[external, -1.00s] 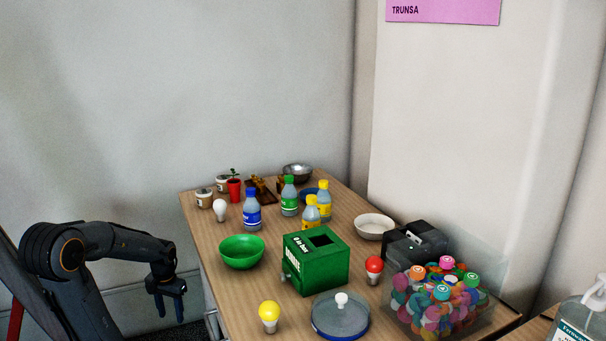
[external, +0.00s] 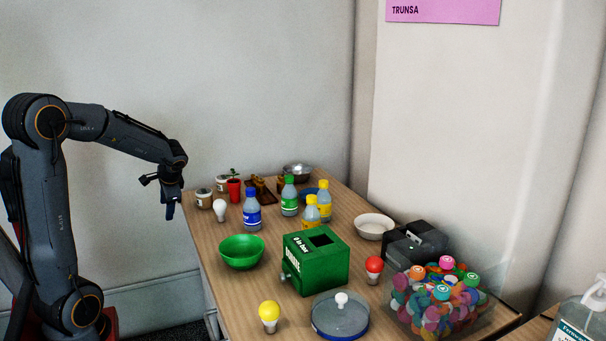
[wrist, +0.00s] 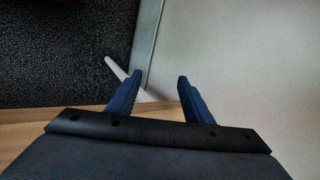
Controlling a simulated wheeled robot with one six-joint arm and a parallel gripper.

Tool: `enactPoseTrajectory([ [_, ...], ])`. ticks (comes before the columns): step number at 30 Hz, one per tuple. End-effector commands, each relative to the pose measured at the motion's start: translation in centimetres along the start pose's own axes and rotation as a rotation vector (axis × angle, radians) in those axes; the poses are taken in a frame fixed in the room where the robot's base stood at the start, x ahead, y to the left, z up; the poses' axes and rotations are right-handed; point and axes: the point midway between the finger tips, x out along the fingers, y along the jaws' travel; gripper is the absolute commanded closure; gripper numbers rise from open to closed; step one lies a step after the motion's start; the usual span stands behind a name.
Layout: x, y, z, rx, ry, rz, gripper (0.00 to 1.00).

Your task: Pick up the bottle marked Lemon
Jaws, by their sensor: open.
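Two bottles with yellow caps and yellow labels stand close together near the middle of the table. The nearer yellow bottle (external: 310,214) partly covers the farther yellow bottle (external: 324,199). The label writing is too small to read, so I cannot tell which bottle is marked Lemon. A green-capped bottle (external: 289,197) and a blue-capped bottle (external: 252,211) stand to their left, all upright. My gripper (external: 166,208) hangs at the table's left edge, apart from the bottles. In the wrist view my gripper (wrist: 153,88) is open and empty, with its blue fingers spread. No bottle shows in that view.
A green box (external: 318,268) stands in front of the yellow bottles, and a white bowl (external: 374,226) is to their right. A green bowl (external: 242,252), a white bulb (external: 220,210) and a red pot (external: 234,190) lie between my gripper and the bottles or nearby.

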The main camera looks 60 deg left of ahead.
Motion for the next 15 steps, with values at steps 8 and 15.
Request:
enactPoseTrajectory([
  [8, -7.2, -7.7, -3.5, 0.195, 0.041, -0.142, 0.54],
  [15, -13.1, -12.8, -7.4, 0.348, 0.078, -0.255, 0.54],
])
